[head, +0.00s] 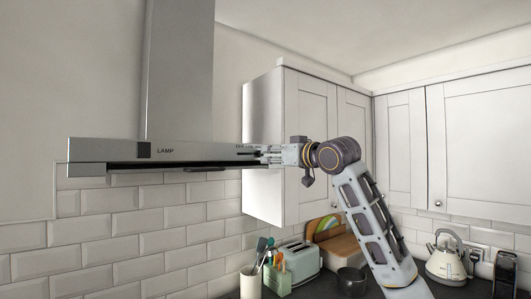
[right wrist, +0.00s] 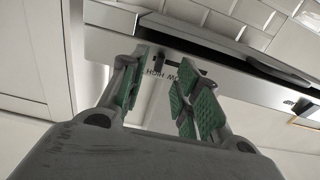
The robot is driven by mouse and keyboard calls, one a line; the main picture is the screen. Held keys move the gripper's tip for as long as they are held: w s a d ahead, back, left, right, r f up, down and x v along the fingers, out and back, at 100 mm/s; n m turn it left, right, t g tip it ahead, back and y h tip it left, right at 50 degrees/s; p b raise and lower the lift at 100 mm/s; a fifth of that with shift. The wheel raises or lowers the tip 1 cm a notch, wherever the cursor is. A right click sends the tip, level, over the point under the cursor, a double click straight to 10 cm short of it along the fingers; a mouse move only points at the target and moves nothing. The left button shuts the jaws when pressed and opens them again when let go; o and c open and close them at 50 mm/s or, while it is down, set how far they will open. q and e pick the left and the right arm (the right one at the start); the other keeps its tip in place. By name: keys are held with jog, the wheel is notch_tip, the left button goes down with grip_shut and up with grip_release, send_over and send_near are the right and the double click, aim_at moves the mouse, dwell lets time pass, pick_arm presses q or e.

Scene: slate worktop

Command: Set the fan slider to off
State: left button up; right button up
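The range hood (head: 205,152) has a long steel front panel with a dark square by the word LAMP at its left. The fan slider's dark slot and small dark knob (right wrist: 158,62) show in the right wrist view, above partly hidden lettering that seems to include HIGH. The knob appears near the slot's left end in that view. My right gripper (head: 268,153) is at the panel's right end; in the right wrist view (right wrist: 157,92) its green-padded fingers stand apart on either side of the knob, with nothing visibly gripped. Whether it touches the panel is unclear. My left gripper is out of view.
A white wall cabinet (head: 303,108) stands right beside the hood, close to my right gripper. Below are a toaster (head: 301,260), a utensil pot (head: 250,283) and a kettle (head: 446,262). The space in front of the panel's left part is clear.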

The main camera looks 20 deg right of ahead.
aim_at(263, 155)
jog(key=shift+p+x, duration=0.6)
jog(key=shift+x, duration=1.45)
jog(key=shift+c, duration=0.5)
grip_shut()
